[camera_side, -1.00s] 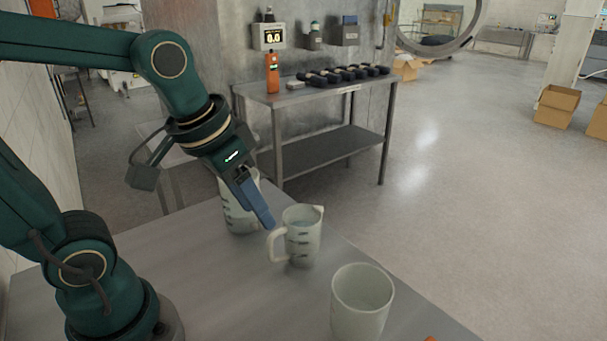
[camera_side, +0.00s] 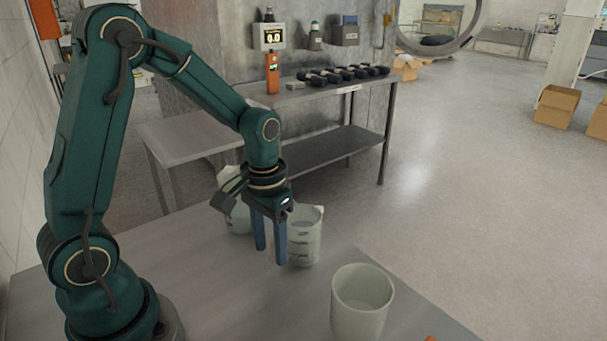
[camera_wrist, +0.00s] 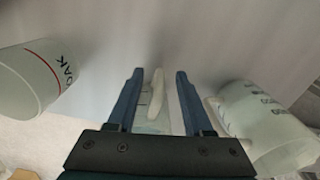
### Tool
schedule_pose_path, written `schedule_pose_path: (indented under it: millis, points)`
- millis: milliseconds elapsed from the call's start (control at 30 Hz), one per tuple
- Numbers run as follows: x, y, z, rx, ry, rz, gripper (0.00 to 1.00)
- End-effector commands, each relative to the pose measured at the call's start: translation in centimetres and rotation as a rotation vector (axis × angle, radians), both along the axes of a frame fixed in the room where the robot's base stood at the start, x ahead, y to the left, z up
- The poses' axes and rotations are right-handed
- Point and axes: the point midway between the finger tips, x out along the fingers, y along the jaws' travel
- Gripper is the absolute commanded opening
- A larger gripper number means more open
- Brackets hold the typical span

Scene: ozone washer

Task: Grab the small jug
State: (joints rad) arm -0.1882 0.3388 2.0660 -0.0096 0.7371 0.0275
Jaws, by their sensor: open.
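The small jug (camera_side: 306,243), pale and translucent with dark marks and a spout, stands upright on the near table. My gripper (camera_side: 270,254) points down on its left, handle side, with blue fingers apart. Its fingers hide the handle in the side view. In the wrist view, the pale handle of the small jug (camera_wrist: 157,98) shows between the open fingertips (camera_wrist: 159,73), with space on both sides. Part of the jug body is hidden behind my gripper. I cannot tell whether a finger touches it.
A larger marked jug (camera_side: 238,214) stands close behind my gripper, and at right in the wrist view (camera_wrist: 265,122). The table (camera_side: 210,285) is clear at front left.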

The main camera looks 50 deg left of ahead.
Motion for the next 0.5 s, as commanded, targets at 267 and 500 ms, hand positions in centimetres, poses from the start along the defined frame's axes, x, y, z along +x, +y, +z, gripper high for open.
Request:
schedule_pose_path:
  millis: [267,500]
  points:
    - [-0.05,-0.03,-1.26,0.0,0.0,0.0,0.51]
    - [-0.03,-0.02,-1.22,0.0,-0.001,0.0,0.17]
